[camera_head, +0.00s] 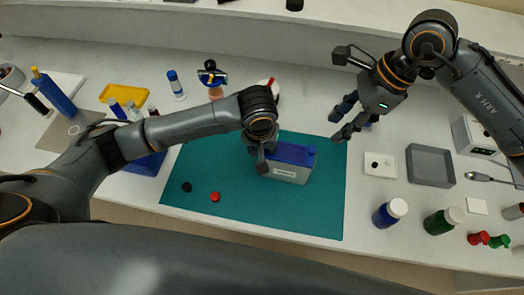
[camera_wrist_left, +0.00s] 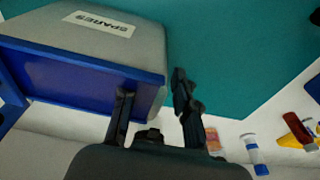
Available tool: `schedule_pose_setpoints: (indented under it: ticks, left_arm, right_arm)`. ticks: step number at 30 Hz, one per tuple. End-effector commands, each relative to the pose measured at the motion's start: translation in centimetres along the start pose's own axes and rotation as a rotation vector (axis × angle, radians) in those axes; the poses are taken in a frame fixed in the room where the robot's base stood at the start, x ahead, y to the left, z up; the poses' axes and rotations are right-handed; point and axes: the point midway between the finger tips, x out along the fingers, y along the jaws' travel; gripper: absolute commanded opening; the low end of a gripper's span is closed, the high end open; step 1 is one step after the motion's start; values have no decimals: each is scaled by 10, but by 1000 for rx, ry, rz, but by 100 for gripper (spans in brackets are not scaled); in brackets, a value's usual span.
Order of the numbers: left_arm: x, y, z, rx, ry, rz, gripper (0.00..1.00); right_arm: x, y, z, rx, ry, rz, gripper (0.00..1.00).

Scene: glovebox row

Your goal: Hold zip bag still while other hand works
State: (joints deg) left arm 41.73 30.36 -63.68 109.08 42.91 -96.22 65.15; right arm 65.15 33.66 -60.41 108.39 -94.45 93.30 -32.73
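The zip bag (camera_head: 287,172) is a grey, box-like pouch with a blue top and a white label; it stands on the teal mat (camera_head: 230,205). In the left wrist view the bag (camera_wrist_left: 130,48) fills the upper left, its label reading SPARES. My left gripper (camera_wrist_left: 153,88) is open at the bag's blue end; one finger overlaps the blue face and the other is beyond the corner, over the mat. In the head view it is at the bag's left end, partly hidden by my wrist. My right gripper (camera_head: 335,127) is open and empty, above the mat's back right corner.
Black (camera_head: 187,187) and red (camera_head: 215,197) caps lie on the mat's front left. Right of the mat stand a blue bottle (camera_head: 384,216), a green bottle (camera_head: 437,224) and a grey tray (camera_head: 430,181). A blue rack (camera_head: 147,165) with vials is on the left.

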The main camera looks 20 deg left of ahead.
Motion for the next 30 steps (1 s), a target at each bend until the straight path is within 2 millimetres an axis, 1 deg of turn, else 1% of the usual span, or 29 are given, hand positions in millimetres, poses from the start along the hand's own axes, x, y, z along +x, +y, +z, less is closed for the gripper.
schedule_pose_setpoints:
  ticks: [3, 12, 13, 14, 15, 17, 30]
  left_arm:
    - [8, 0, 1, 1, -2, -1, 29]
    - [10, 0, 0, 1, 0, 0, 29]
    - [10, 0, 0, 1, 0, 0, 25]
    - [10, 0, 0, 1, 0, 0, 19]
    - [10, 0, 0, 1, 0, 0, 11]
    - [10, 0, 0, 1, 0, 0, 0]
    - [9, 0, 0, 1, 0, 0, 0]
  right_arm:
    - [0, 0, 0, 0, 0, 0, 38]
    - [0, 0, 0, 0, 0, 0, 38]
    - [0, 0, 0, 0, 0, 0, 38]
    - [0, 0, 0, 0, 0, 0, 38]
    - [0, 0, 0, 0, 0, 0, 38]
    - [0, 0, 0, 0, 0, 0, 38]
    - [0, 0, 0, 0, 0, 0, 38]
